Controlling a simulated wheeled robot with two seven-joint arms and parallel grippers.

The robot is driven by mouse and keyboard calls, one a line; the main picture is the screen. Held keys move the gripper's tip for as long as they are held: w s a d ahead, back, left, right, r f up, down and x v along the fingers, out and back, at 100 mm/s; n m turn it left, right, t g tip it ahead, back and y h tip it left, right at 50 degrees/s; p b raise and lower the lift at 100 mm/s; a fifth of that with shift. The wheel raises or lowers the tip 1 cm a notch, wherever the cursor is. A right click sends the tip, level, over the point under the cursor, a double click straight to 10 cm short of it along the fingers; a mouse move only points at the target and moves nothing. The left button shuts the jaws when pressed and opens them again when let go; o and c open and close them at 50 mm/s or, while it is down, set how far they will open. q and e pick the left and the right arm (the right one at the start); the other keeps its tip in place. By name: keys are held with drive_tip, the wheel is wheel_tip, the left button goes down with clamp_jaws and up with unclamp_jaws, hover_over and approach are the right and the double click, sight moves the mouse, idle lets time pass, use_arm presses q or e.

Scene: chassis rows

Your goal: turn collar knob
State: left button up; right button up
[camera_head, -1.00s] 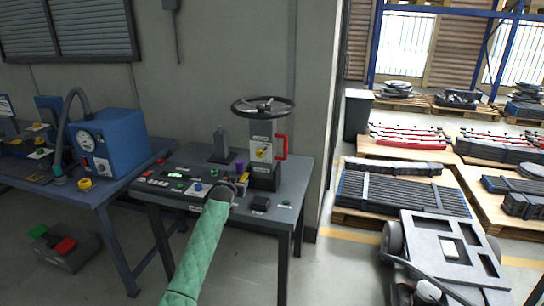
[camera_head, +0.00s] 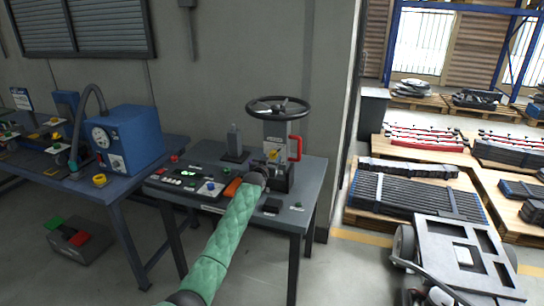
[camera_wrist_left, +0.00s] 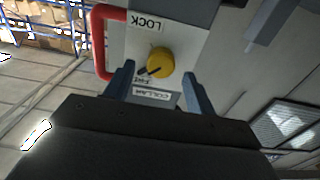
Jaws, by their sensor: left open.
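The collar knob (camera_wrist_left: 159,60) is a yellow round knob with a dark pointer mark, on a pale plate with a LOCK label and a COLLAR label. It also shows in the head view as a small yellow spot (camera_head: 274,154) on the grey column (camera_head: 275,133) under a black handwheel (camera_head: 279,107). My left gripper (camera_wrist_left: 158,78) is open in front of the plate, its two blue-grey fingers on either side of the knob's lower part in the wrist view. I cannot tell whether they touch it. My right gripper is not in view.
A red handle (camera_head: 296,148) stands at the column's right side. The grey table (camera_head: 312,178) also holds a switch panel (camera_head: 189,181) and a small upright block (camera_head: 234,143). A blue box with a gauge (camera_head: 125,140) stands on the left bench.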

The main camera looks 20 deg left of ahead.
use_arm(q)
drive_tip(key=shift+w+f, duration=0.1)
drive_tip(key=shift+w, duration=1)
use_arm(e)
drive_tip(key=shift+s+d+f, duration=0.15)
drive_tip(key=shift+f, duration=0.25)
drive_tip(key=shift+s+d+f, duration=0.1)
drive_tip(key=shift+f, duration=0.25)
use_arm(q)
drive_tip(key=c, duration=1)
drive_tip(key=shift+o, duration=0.2)
drive_tip(key=shift+f+m, duration=0.1)
drive_tip(key=shift+m, duration=0.4)
drive_tip(key=m+b, duration=0.5)
drive_tip(key=m, duration=0.9)
drive_tip(key=shift+b, duration=0.35)
drive_tip(key=shift+m, duration=1.4)
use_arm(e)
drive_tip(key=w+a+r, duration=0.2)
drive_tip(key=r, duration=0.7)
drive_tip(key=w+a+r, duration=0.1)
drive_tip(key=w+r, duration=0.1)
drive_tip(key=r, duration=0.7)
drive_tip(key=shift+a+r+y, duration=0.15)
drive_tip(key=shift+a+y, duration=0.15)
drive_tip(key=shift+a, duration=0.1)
use_arm(q)
drive_tip(key=shift+d, duration=0.1)
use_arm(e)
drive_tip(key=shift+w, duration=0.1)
